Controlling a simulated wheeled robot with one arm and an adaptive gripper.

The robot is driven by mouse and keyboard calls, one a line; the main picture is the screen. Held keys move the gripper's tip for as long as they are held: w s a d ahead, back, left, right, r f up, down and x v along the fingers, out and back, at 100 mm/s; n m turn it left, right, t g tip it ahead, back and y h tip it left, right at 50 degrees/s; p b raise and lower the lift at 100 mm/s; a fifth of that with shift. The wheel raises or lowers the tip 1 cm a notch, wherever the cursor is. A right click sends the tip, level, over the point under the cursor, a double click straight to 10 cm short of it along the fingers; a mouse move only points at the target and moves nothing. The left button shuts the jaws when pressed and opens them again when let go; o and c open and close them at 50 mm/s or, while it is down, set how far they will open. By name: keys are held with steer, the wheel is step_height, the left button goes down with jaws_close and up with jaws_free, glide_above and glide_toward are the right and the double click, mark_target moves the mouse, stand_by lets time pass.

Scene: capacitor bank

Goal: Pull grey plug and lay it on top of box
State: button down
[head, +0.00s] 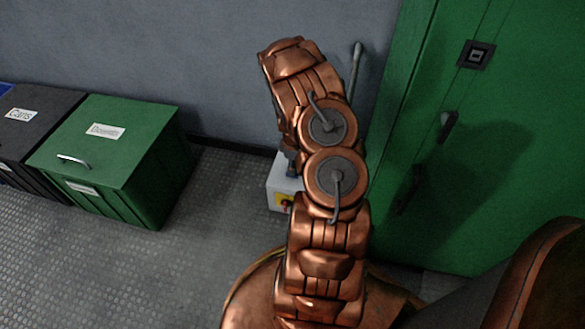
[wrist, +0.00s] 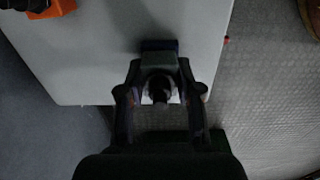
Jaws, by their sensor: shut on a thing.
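The pale box (wrist: 95,65) fills the upper left of the wrist view, seen from above. It also shows low behind my arm in the head view (head: 275,198). My gripper (wrist: 160,72) is over the box's edge in the wrist view, its fingers closed around a dark, rounded thing that appears to be the plug (wrist: 160,90). Its grey colour is hard to make out in the shade. A dark blue piece (wrist: 160,45) sits just beyond the fingertips. Whether the plug is still seated cannot be told. My arm mostly hides the gripper in the head view.
An orange and black part (wrist: 45,8) is at the box's far left corner. A green bin (head: 125,150) and a dark bin (head: 35,130) stand at left by the wall. A green cabinet (head: 490,130) is at right. Floor between bins and box is clear.

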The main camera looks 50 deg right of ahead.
steer(key=shift+r+p, duration=1.25)
steer(key=shift+r, duration=1.5)
steer(key=shift+r, duration=0.1)
steer(key=shift+w, duration=0.1)
